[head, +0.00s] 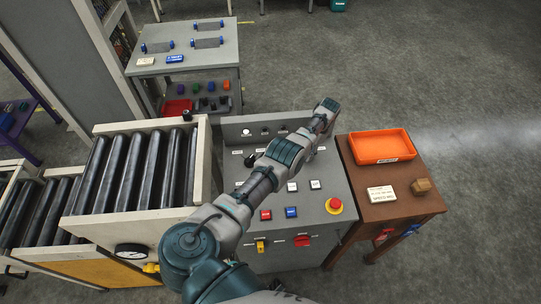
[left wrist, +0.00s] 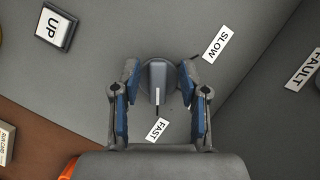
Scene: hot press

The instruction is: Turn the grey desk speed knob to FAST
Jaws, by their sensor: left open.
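The grey speed knob (left wrist: 157,72) shows in the left wrist view as a round disc with a raised bar. The white line on the bar is at its lower end, on the side of the FAST label (left wrist: 157,130). The SLOW label (left wrist: 216,44) is up and to the right. My left gripper (left wrist: 158,82) is open, with one finger on each side of the bar and gaps between. In the head view my left arm reaches over the grey desk (head: 325,178) to its far right part, and its hand hides the knob. My right gripper is not in view.
An UP button (left wrist: 55,30) and a FAULT label (left wrist: 304,69) lie near the knob. The desk carries a red-and-yellow stop button (head: 335,206) and other buttons. A brown table (head: 385,212) with an orange tray (head: 381,146) stands right; a roller conveyor (head: 135,170) stands left.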

